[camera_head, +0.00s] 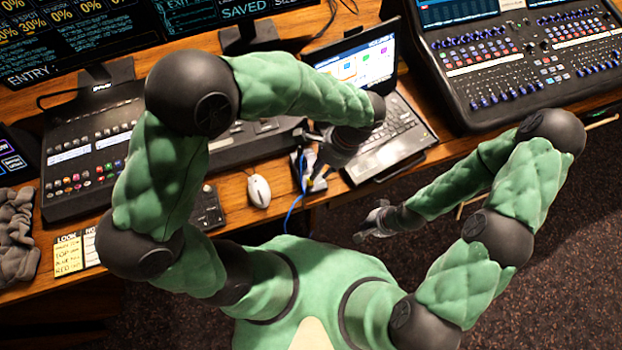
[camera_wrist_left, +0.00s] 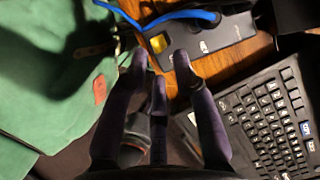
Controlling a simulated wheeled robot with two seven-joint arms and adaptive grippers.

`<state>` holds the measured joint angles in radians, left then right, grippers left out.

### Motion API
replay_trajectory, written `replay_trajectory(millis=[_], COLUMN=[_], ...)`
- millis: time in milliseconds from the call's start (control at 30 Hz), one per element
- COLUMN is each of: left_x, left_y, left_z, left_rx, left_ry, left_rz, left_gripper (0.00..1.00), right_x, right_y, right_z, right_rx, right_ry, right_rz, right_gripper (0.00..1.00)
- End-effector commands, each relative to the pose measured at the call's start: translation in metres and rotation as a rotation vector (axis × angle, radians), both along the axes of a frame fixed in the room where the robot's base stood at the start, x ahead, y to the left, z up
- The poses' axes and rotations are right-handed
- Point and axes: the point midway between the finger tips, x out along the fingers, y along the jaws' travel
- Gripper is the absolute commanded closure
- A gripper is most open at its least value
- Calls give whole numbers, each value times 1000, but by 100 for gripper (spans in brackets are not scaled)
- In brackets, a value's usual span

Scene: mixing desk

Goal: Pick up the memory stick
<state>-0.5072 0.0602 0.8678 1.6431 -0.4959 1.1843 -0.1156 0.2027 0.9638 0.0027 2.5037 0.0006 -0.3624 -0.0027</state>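My left gripper (camera_wrist_left: 160,60) is open, with its dark fingertips apart and nothing visible between them. Just beyond the tips, a small yellow block (camera_wrist_left: 158,43) sits against a dark grey box (camera_wrist_left: 222,36) with a blue cable. The yellow block may be the memory stick, but I cannot tell for certain. In the head view, my left gripper (camera_head: 322,170) is over the desk edge beside the laptop, and its fingers are partly hidden. My right gripper (camera_head: 372,222) is in front of the desk, away from these objects, too small to read.
The open laptop (camera_head: 385,135) stands right of my left gripper; its keyboard (camera_wrist_left: 272,125) fills the right of the wrist view. A white mouse (camera_head: 258,191) lies to the left. A mixing console (camera_head: 530,60) is at the right. A green surface (camera_wrist_left: 55,80) fills the wrist view's left.

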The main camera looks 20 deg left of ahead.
Motion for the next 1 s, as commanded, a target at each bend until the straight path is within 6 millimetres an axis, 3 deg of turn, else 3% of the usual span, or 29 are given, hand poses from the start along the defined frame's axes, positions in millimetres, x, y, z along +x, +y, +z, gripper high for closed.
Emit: replay_trajectory(millis=[233, 500, 767, 867, 1000], left_x=[-5, -15, -15, -15, -15], left_y=[5, 16, 17, 17, 17], left_z=[-17, -50, -52, -52, -52], left_rx=[-1, -1, -1, -1, -1], left_ry=[1, 1, 0, 0, 0], left_rz=[0, 0, 0, 0, 0], left_gripper=[72, 72, 72, 95, 99], right_x=[0, 0, 0, 0, 0], right_y=[0, 0, 0, 0, 0], right_z=[-7, -21, -21, -21, -21], right_rx=[0, 0, 0, 0, 0], right_ry=[-1, -1, -1, -1, -1], right_rz=[0, 0, 0, 0, 0], right_gripper=[100, 100, 100, 100, 100])
